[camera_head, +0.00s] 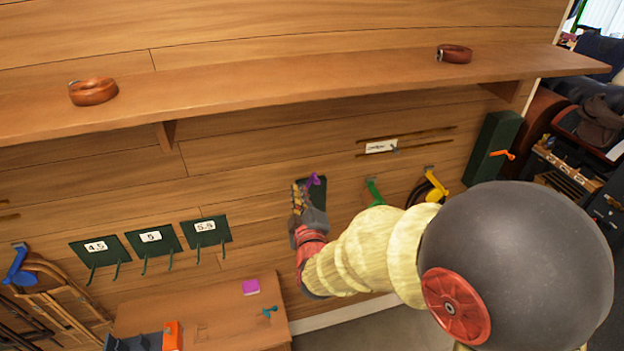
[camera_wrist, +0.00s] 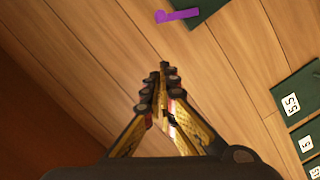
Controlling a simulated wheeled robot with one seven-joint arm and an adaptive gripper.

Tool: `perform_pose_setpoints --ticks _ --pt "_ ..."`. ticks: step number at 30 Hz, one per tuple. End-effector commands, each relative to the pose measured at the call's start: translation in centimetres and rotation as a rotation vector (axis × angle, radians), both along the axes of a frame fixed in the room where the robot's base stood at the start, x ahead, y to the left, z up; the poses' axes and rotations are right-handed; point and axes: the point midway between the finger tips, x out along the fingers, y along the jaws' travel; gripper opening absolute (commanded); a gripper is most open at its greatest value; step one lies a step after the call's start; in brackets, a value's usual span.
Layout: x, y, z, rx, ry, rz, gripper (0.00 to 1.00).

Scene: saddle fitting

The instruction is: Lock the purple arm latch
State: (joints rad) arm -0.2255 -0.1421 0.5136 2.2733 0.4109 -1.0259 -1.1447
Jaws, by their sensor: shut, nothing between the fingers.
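The purple arm latch (camera_head: 313,180) is a small purple lever on a dark green plate (camera_head: 318,194) fixed to the wooden wall. In the wrist view the purple latch (camera_wrist: 177,15) shows at the top, lying nearly level across the edge of the green plate (camera_wrist: 205,8). My gripper (camera_head: 297,187) is at the wall just left of the latch in the head view. In the wrist view my gripper (camera_wrist: 164,68) has its fingertips together and empty, pointing toward the wall, with a gap between them and the latch. My gripper hides part of the plate in the head view.
A green lever (camera_head: 374,191) and a yellow lever (camera_head: 436,187) are on the wall to the right. Green plates with hooks, one marked 5 (camera_head: 151,240), hang to the left. A wooden shelf (camera_head: 270,105) runs above.

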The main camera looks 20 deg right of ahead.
Motion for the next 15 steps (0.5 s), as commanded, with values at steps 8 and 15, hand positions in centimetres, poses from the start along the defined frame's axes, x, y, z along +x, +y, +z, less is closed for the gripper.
perform_pose_setpoints --ticks 8,15 --pt "-0.01 0.00 -0.04 -0.018 0.004 0.003 0.00" --pt "0.50 -0.07 -0.10 -0.017 0.005 0.001 0.00"
